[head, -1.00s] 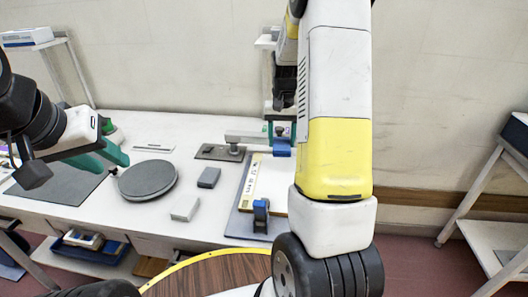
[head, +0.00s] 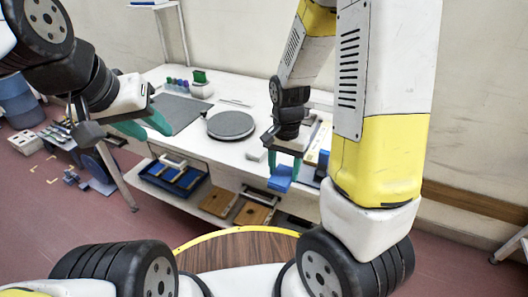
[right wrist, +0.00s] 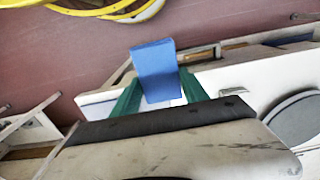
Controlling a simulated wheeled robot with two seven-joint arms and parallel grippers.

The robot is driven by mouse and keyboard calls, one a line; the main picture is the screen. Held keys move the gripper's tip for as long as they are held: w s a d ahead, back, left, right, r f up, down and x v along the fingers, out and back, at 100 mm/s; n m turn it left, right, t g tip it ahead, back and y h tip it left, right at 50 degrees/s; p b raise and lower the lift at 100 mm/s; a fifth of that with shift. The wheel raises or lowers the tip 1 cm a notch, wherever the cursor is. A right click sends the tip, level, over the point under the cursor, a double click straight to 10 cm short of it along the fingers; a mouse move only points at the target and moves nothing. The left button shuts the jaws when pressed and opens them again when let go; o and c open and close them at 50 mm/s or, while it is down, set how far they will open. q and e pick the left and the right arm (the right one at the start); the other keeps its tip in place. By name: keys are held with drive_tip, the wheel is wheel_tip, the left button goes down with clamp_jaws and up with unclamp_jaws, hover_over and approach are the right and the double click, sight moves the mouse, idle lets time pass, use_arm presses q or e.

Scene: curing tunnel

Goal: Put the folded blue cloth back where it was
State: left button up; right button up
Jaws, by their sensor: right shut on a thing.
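The folded blue cloth (head: 281,179) is between the green fingers of my right gripper (head: 284,155), which is shut on it. In the head view it hangs near the white table's front edge, right of the grey disc. In the right wrist view the cloth (right wrist: 155,68) sticks out beyond the fingertips (right wrist: 160,92). My left gripper (head: 145,124) looks open and empty, near the table's left front edge. My right arm hides part of the table's right end.
The white table (head: 198,140) carries a round grey disc (head: 231,125), a dark grey mat (head: 178,112) and a small grey block (head: 256,154). A shelf below holds a blue tray (head: 172,180) and brown boards (head: 214,201). A round wooden top with a yellow rim (head: 237,231) stands in front.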

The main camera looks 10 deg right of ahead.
drive_tip(key=shift+s+a, duration=0.15)
drive_tip(key=shift+a, duration=0.1)
hover_over(281, 159)
drive_tip(key=shift+f, duration=2.6)
drive_tip(key=o, duration=1)
drive_tip(key=shift+f, duration=0.15)
drive_tip(key=shift+o, duration=0.2)
